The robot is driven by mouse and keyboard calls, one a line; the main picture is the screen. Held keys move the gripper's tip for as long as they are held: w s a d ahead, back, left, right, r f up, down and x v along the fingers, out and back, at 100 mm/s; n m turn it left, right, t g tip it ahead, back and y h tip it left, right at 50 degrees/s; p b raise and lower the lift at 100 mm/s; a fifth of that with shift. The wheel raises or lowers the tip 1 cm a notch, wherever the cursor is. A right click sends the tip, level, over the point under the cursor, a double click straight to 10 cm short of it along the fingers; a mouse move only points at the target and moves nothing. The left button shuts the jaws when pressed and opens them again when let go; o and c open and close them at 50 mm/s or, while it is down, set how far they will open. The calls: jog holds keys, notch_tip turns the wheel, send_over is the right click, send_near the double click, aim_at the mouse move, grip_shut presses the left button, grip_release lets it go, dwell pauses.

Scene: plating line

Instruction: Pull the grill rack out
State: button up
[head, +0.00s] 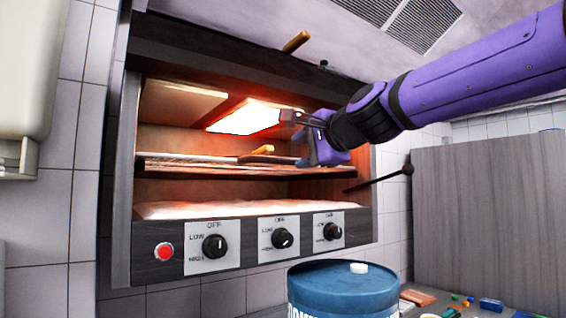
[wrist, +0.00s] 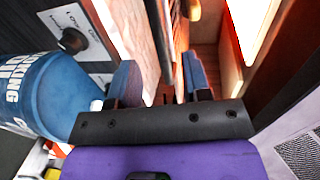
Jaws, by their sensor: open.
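The grill rack (head: 195,161) is a thin metal shelf inside the open grill, below the glowing heater. A small wooden-coloured handle (head: 263,150) shows at the rack. My gripper (head: 298,140) is at the right part of the grill opening, to the right of that handle, with its fingers apart and one above the other. In the wrist view my gripper (wrist: 160,83) is open, and the rack's edge (wrist: 166,45) runs between the lines of the two fingers. Whether a finger touches the rack cannot be told.
The glowing heater (head: 245,117) is close to my gripper's upper finger. Three knobs (head: 282,238) and a red button (head: 164,251) are on the front panel. A dark rod with a round end (head: 407,169) sticks out at right. A blue tub (head: 343,290) stands below.

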aim_at(286, 160)
jog(key=x, duration=0.7)
jog(key=shift+w+a+f, duration=0.1)
jog(key=shift+w+a, duration=0.05)
jog(key=shift+w, duration=0.15)
grip_shut()
